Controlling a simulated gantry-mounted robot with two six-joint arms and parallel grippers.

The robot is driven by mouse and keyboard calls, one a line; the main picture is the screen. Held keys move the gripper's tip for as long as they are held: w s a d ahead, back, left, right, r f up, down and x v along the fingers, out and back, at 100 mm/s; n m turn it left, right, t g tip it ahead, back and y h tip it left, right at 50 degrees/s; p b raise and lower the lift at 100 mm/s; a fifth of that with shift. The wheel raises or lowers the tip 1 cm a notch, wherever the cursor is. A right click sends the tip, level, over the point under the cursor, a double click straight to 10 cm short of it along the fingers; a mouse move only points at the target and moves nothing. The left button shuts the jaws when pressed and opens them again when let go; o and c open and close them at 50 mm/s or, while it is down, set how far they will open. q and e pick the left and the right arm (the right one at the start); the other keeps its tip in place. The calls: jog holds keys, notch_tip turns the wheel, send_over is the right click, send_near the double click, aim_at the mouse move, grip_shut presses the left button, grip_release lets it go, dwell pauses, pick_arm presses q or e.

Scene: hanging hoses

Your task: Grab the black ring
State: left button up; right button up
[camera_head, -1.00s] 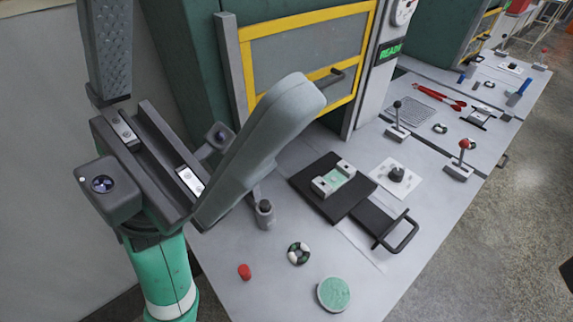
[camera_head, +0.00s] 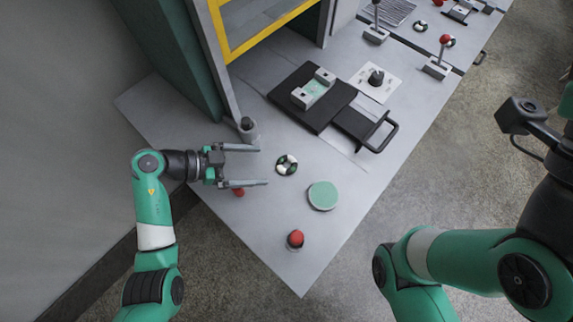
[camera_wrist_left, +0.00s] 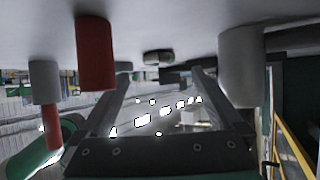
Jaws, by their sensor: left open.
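The black ring (camera_head: 287,165), with white patches around it, lies flat on the grey table. My left gripper (camera_head: 256,166) is open and empty, low over the table to the left of the ring. Its two fingers point right, towards the ring, and a short gap separates their tips from it. In the left wrist view the picture is upside down, and the ring (camera_wrist_left: 158,57) shows beyond and between the two fingers (camera_wrist_left: 160,80). My right arm shows at the right edge, but its gripper fingers are out of view.
A small red cylinder (camera_head: 239,192) stands close by the lower finger. A grey post (camera_head: 248,131) stands by the upper finger. A green disc (camera_head: 322,195) lies right of the ring. A red-topped button (camera_head: 295,239) is near the front corner. A black tray (camera_head: 311,98) lies behind.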

aim_at(291, 165)
pick_arm(q)
jog(key=shift+x, duration=1)
jog(key=shift+d+f+b, duration=0.2)
jog(key=shift+d+b, duration=0.05)
jog(key=shift+b, duration=0.25)
jog(key=b+x, duration=0.1)
jog(key=x, duration=0.2)
jog(key=b+x, duration=0.1)
jog(key=shift+d+r+b, duration=0.2)
jog(key=shift+d+b, duration=0.1)
jog(key=shift+d, duration=0.05)
pick_arm(e)
notch_tip(291, 165, down, 4)
jog(key=shift+f, duration=0.1)
pick_arm(q)
jog(key=c, duration=1.4)
